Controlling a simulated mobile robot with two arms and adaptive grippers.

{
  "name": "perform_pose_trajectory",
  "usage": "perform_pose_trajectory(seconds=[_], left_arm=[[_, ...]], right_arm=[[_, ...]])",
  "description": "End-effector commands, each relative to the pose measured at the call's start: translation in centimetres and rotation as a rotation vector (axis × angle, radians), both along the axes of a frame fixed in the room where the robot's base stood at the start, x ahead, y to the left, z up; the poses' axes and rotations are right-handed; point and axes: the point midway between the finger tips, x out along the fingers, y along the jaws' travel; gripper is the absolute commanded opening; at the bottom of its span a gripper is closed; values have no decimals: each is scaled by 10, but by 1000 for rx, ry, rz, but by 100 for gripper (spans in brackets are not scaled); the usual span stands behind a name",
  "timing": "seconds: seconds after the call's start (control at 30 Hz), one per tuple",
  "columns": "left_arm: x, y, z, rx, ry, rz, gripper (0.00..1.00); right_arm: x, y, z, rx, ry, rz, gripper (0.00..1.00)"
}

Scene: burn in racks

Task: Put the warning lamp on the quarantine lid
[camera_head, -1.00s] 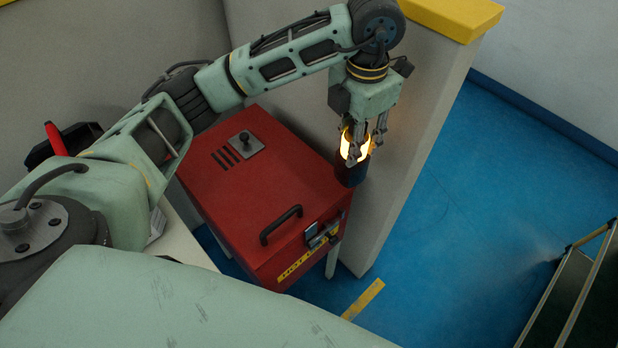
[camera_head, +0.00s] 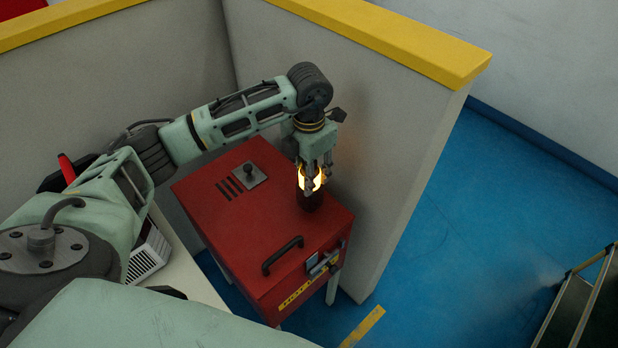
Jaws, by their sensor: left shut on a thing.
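The warning lamp (camera_head: 311,200) glows amber above a dark base. My left gripper (camera_head: 315,178) points down and is shut on the lamp's lit upper part. The lamp is upright over the right part of the red quarantine lid (camera_head: 257,215), inside its edge. Its base looks to be at the lid surface, but I cannot tell if it touches. The lid has a black handle (camera_head: 283,256) near its front edge, and a grey plate with a knob (camera_head: 248,175) and dark slots at the back. My right gripper is not in view.
A grey partition with a yellow top (camera_head: 420,55) stands close behind and right of the red box. A latch (camera_head: 322,262) is on the box's front. Blue floor (camera_head: 480,230) is open at right, with a dark stepped frame (camera_head: 575,300) at the lower right.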

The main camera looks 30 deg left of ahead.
Motion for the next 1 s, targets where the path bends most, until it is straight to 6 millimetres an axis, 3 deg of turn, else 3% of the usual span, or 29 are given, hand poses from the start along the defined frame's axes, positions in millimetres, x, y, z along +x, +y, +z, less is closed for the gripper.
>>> perform_pose_trajectory(seconds=[0.2, 0.6, 0.63, 0.83, 1.0], left_arm=[[-1, -1, -27, 1, 2, -1, 0], [0, -1, -35, 0, 0, -2, 0], [-1, -1, -34, 0, 1, -2, 37], [-1, -1, -33, 1, 2, -1, 53], [-1, -1, -33, 1, 2, -1, 53]], right_arm=[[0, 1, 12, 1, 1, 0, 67], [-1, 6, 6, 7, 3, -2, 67], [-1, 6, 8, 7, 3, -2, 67], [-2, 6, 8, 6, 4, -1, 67], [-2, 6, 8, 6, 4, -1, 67]])
